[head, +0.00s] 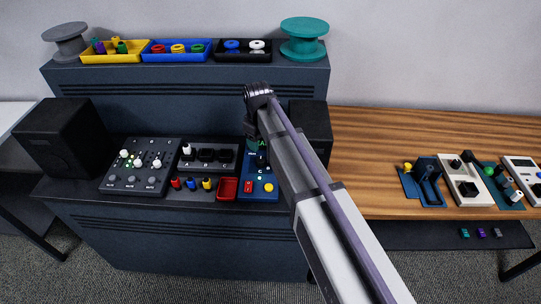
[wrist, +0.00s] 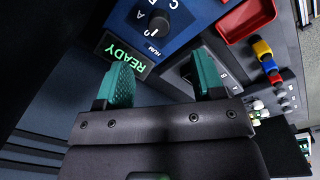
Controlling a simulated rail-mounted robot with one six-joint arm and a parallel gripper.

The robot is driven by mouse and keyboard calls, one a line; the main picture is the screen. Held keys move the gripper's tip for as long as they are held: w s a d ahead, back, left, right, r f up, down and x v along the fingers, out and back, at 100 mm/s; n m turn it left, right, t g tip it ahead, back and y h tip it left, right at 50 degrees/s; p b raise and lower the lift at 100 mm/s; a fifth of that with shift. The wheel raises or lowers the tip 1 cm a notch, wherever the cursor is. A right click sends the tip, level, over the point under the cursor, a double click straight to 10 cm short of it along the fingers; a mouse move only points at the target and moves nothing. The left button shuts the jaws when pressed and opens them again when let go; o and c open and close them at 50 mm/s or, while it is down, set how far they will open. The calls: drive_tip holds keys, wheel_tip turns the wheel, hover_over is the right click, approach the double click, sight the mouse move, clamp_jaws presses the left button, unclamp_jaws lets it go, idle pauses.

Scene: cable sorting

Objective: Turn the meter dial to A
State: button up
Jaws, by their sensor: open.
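A blue panel (head: 258,190), which I take to be the meter, lies right of centre on the dark bench. It has a black dial (wrist: 159,24) with white letters around it, including A and C. A small white mark shows on the dial, but I cannot tell which letter it points at. A green READY display (wrist: 125,54) sits beside the dial. My gripper (wrist: 163,80) is open with two teal fingers, apart from the dial and near the display side of the panel. My arm hides part of the panel in the head view.
A red tray (head: 228,188) and several coloured plugs (head: 191,184) lie left of the panel. A mixer (head: 140,170) stands further left. Black speakers (head: 67,137) flank the bench. Bins, including a yellow one (head: 116,57), and spools sit on the shelf behind.

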sight(261, 160)
drive_tip(key=shift+n, duration=0.3)
drive_tip(key=f+b, duration=0.7)
drive_tip(key=w+f+b, duration=0.1)
drive_tip(key=f+b, duration=0.3)
drive_tip(key=shift+w+a, duration=0.1)
drive_tip(key=shift+r, duration=0.2)
drive_tip(key=c, duration=0.9)
